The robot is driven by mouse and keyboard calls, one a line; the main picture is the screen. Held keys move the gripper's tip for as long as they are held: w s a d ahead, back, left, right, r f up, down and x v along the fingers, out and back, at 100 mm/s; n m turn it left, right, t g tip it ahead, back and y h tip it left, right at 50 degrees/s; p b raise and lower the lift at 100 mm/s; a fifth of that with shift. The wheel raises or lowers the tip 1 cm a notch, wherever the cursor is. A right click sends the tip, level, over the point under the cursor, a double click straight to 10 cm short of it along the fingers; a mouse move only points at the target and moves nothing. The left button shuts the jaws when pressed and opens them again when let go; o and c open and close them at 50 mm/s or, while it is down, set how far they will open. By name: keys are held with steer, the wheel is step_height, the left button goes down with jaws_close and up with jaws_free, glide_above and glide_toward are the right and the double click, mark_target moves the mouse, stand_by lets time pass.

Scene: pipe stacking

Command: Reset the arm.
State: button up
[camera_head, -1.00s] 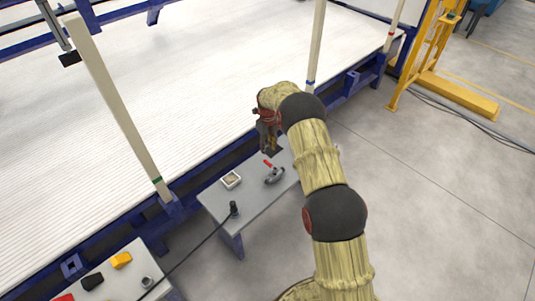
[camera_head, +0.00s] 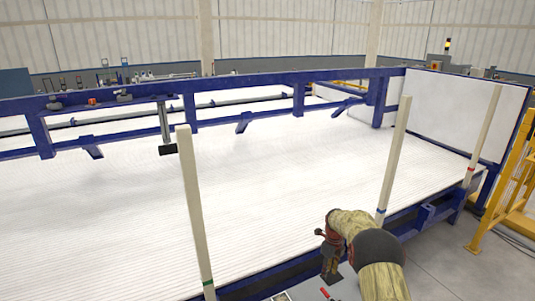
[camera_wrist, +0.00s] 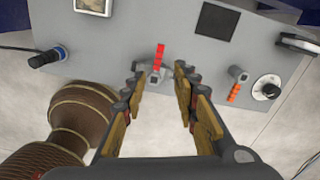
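My gripper (camera_head: 331,268) points down over a small grey table (camera_head: 349,290) at the bottom of the head view, with my arm bent above it. In the wrist view my gripper (camera_wrist: 161,72) has its two fingers apart with nothing held between them. Beyond the fingertips, on the grey table (camera_wrist: 190,55), lies a grey fitting with a red handle (camera_wrist: 159,55). The fingers look apart from it, though the exact height above it is hard to tell.
The wrist view also shows a fitting with an orange handle (camera_wrist: 235,88), a round dial (camera_wrist: 267,87), a black square (camera_wrist: 216,20), a black plug with cable (camera_wrist: 45,58) and a small box (camera_wrist: 94,5). In the head view, upright posts (camera_head: 196,215) edge the wide white ribbed bed (camera_head: 270,170).

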steer(key=s+f+n+g, duration=0.1)
steer(key=s+f+n, duration=0.2)
steer(key=s+n, duration=0.35)
steer(key=s+a+r+n+t, duration=0.2)
steer(key=s+r+n, duration=0.5)
steer(key=s+r, duration=0.6)
steer(key=s+a+r+n+t, duration=0.2)
steer(key=s+a+r+n, duration=0.2)
steer(key=s+r, duration=0.9)
steer(key=s+a+r+n+t, duration=0.2)
steer(key=s+a+r+n, duration=0.1)
steer(key=s+r+n, duration=0.7)
steer(key=s+r, duration=0.4)
steer(key=s, duration=0.2)
steer(key=shift+a+n+t, duration=0.15)
steer(key=shift+n+t, duration=0.15)
steer(key=shift+n, duration=0.05)
